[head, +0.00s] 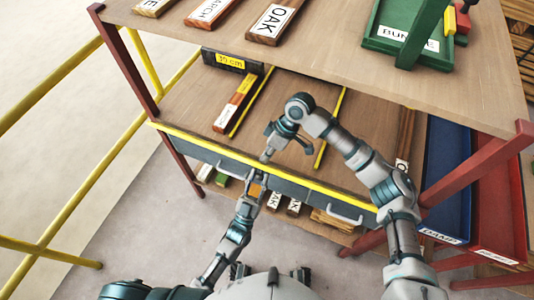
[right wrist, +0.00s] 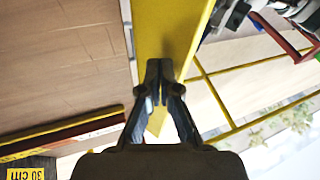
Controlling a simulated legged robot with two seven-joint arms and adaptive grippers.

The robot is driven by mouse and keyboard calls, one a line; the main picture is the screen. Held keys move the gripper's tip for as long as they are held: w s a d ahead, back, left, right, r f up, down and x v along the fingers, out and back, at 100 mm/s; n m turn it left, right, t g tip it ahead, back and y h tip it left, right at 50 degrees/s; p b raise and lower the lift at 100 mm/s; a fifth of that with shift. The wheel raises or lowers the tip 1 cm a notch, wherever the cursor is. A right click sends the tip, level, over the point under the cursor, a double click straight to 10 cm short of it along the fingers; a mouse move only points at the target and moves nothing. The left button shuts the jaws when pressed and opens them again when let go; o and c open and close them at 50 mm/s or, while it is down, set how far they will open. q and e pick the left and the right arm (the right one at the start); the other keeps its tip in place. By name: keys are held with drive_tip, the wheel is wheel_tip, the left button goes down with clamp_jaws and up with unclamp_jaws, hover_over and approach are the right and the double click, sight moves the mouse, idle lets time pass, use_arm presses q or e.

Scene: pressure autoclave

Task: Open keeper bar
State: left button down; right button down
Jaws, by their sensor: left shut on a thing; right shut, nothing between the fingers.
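A long grey bar with a yellow top strip, which looks like the keeper bar (head: 310,193), runs along the front of the middle shelf. It has pale handles on its front face. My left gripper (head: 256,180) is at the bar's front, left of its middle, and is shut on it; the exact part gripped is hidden. My right gripper (head: 266,156) is shut and empty, pointing down just above the yellow strip. In the right wrist view its closed fingertips (right wrist: 160,72) are over the yellow strip (right wrist: 170,30); I cannot tell whether they touch it.
The middle shelf (head: 290,125) holds a dark box (head: 232,62) and labelled wooden pieces. The upper shelf (head: 330,45) overhangs behind my right arm. A red post (head: 480,175) and blue tray (head: 445,180) stand at right. Yellow rails (head: 75,190) run at left.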

use_arm(q)
drive_tip(key=shift+f, duration=0.2)
use_arm(e)
drive_tip(key=shift+s, duration=0.1)
drive_tip(key=shift+s+a+f+t, duration=0.1)
drive_tip(key=shift+s+f+t, duration=0.2)
drive_tip(key=shift+s, duration=0.15)
drive_tip(key=shift+s+f, duration=0.1)
use_arm(q)
drive_tip(key=shift+r, duration=0.1)
drive_tip(key=c, duration=0.8)
unclamp_jaws()
drive_tip(key=shift+c, duration=0.2)
use_arm(e)
drive_tip(key=shift+f, duration=0.1)
use_arm(q)
drive_tip(key=shift+w, duration=0.1)
drive_tip(key=shift+r, duration=0.1)
